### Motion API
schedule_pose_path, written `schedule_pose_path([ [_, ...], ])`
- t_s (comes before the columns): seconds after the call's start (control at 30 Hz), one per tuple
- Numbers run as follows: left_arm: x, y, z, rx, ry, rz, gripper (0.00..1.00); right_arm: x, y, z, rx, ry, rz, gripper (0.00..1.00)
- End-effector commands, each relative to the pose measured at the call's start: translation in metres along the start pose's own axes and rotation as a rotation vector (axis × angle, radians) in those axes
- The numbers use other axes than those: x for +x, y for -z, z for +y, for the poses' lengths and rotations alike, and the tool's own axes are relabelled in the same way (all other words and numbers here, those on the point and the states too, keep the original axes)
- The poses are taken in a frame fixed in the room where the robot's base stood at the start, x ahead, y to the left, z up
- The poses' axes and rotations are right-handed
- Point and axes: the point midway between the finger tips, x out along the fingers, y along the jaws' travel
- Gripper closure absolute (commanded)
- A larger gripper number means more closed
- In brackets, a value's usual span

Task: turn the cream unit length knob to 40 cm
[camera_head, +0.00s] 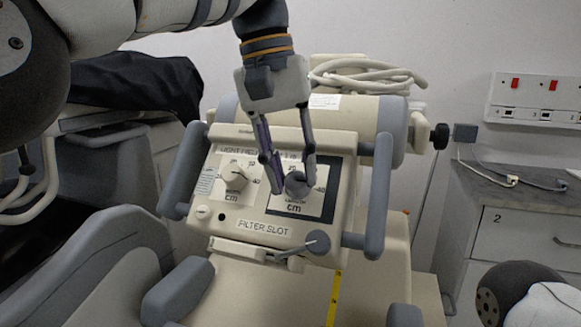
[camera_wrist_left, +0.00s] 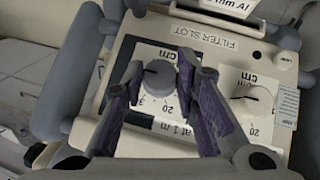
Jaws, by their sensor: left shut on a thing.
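The cream unit (camera_head: 335,135) faces me with two knobs side by side on its front panel. The right knob (camera_head: 297,190) is grey and sits on a dark-bordered dial marked in cm; it also shows in the left wrist view (camera_wrist_left: 160,80), where the picture is upside down. My left gripper (camera_head: 294,183) comes from above and is shut on this grey knob, one finger on each side. Its pointer setting is hard to read. The left knob (camera_head: 236,178) is cream on a white dial. The length wording is not readable. My right gripper is out of view.
A "FILTER SLOT" label (camera_head: 263,228) and a small grey lever (camera_head: 317,242) lie below the dials. Grey handles (camera_head: 380,180) flank the panel. A yellow tape (camera_head: 334,298) hangs below. A drawer cabinet (camera_head: 520,240) stands at right.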

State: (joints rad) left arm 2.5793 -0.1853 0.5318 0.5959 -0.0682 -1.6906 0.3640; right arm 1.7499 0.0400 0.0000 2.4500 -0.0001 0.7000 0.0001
Motion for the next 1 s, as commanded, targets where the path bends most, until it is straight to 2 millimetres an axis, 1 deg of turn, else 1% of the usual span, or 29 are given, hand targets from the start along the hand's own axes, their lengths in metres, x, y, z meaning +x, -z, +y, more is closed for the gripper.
schedule_pose_path([
  [0.03,0.0046,0.0001,0.0,0.006,0.006,-0.009,1.0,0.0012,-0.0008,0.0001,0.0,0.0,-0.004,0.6],
  [0.53,0.0049,-0.0002,0.0001,0.019,0.018,-0.011,1.0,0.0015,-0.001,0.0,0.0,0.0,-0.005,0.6],
  [0.57,0.005,-0.0002,0.0001,0.019,0.018,-0.011,0.71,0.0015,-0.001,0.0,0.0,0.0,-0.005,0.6],
  [0.6,0.005,-0.0002,0.0,0.019,0.018,-0.011,0.62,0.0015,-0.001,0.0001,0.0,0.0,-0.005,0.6],
  [0.63,0.0049,-0.0001,0.0,0.019,0.018,-0.011,0.55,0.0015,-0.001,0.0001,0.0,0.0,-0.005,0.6],
  [0.67,0.0046,-0.0001,0.0,0.019,0.018,-0.01,0.53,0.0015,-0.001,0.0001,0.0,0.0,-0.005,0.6],
  [1.0,0.0017,-0.0001,0.0001,0.017,0.017,-0.004,0.53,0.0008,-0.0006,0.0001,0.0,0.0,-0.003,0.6],
])
